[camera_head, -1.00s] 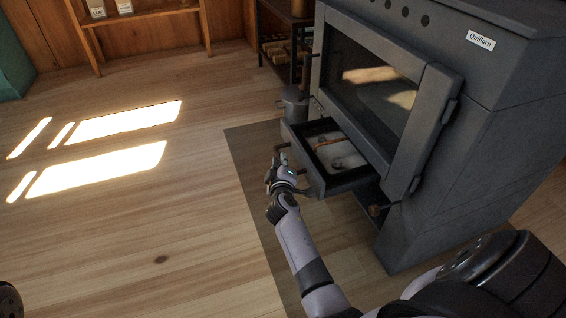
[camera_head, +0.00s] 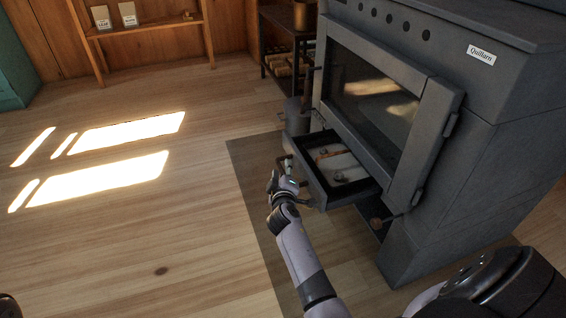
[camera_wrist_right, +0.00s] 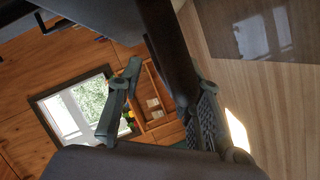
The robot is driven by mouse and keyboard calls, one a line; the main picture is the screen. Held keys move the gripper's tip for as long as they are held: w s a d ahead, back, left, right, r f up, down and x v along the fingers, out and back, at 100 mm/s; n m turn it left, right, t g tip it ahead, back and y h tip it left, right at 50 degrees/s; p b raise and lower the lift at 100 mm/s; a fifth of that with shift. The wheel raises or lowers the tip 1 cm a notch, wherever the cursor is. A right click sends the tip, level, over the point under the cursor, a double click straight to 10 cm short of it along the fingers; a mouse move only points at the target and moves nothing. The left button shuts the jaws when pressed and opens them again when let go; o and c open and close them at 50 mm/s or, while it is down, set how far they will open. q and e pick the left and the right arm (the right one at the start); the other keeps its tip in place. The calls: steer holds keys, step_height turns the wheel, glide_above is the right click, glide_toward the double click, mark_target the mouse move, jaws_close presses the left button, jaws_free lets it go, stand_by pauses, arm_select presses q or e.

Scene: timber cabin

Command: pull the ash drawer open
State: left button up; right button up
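The ash drawer (camera_head: 353,196) is a dark tray low in the front of the grey stove (camera_head: 440,200). It stands well out of the stove, with pale ash and a brownish piece visible inside. My right gripper (camera_head: 276,181) is at the drawer's front, by its handle. In the right wrist view its fingers (camera_wrist_right: 164,85) are spread apart. A dark bar, apparently the handle, runs between them, close to one finger and with a gap to the other. Contact is unclear. My left gripper does not show.
A small grey canister (camera_head: 297,116) stands just beyond the drawer. A dark shelf rack (camera_head: 284,62) and a wooden shelf (camera_head: 150,29) are at the back. The sunlit floor (camera_head: 130,230) to the left is clear.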

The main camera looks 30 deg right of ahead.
step_height(320, 180, up, 9)
steer(key=shift+r, duration=0.2)
steer(key=shift+a+f, duration=0.1)
steer(key=shift+f, duration=0.05)
steer(key=shift+f, duration=0.1)
